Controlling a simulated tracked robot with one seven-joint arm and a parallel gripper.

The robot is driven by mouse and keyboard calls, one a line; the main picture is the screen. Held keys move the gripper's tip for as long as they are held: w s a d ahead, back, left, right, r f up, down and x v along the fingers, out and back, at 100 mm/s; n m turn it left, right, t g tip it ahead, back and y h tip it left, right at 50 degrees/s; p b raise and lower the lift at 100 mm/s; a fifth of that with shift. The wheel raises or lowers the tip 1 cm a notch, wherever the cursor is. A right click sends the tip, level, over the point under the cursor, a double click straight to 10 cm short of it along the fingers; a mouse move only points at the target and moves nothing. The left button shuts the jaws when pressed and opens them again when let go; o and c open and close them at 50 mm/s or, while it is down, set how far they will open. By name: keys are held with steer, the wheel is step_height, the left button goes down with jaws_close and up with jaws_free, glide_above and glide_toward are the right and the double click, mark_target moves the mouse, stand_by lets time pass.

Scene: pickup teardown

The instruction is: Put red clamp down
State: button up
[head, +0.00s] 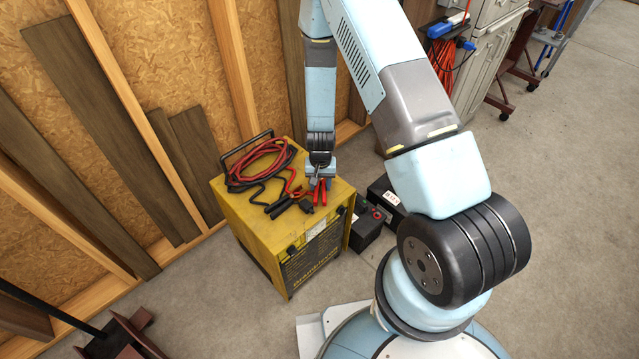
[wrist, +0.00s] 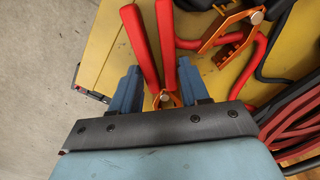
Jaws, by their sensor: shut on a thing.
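The red clamp (head: 320,192) is at the front right of the yellow charger's top. In the wrist view its red handles (wrist: 144,45) point away from my gripper, and its orange metal end lies between the fingers. My gripper (head: 319,176) is shut on the clamp; its blue fingers also show in the wrist view (wrist: 160,92). Whether the clamp touches the charger top is hard to tell. The yellow charger (head: 262,238) stands on the floor under my gripper.
Red and black cables (head: 258,163) lie coiled at the back of the charger top, by its black handle. Black clamp handles (head: 279,207) lie near the front edge. Dark batteries (head: 368,222) stand on the floor to the right. A wooden wall is behind.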

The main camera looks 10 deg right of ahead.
steer(key=o, duration=0.9)
steer(key=s+d+r+n+t+y, duration=0.1)
steer(key=s+d+r, duration=0.1)
steer(key=r, duration=1.8)
steer(key=s+d+r+t, duration=0.1)
steer(key=d+r, duration=0.1)
steer(key=r, duration=1.8)
steer(key=s+d+r+t, duration=0.1)
steer(key=s+d+r, duration=0.1)
steer(key=s+r, duration=0.3)
steer(key=s+d+r+t, duration=0.1)
steer(key=s+d+r, duration=0.2)
steer(key=s+r, duration=0.3)
steer(key=s+d+r+n+t+h, duration=0.1)
steer(key=s+d+r, duration=0.2)
steer(key=s+r, duration=0.3)
steer(key=shift+s+r+t, duration=0.15)
steer(key=shift+s, duration=0.55)
steer(key=shift+s+r+t, duration=0.1)
steer(key=shift+s+t, duration=0.05)
steer(key=shift+s, duration=0.55)
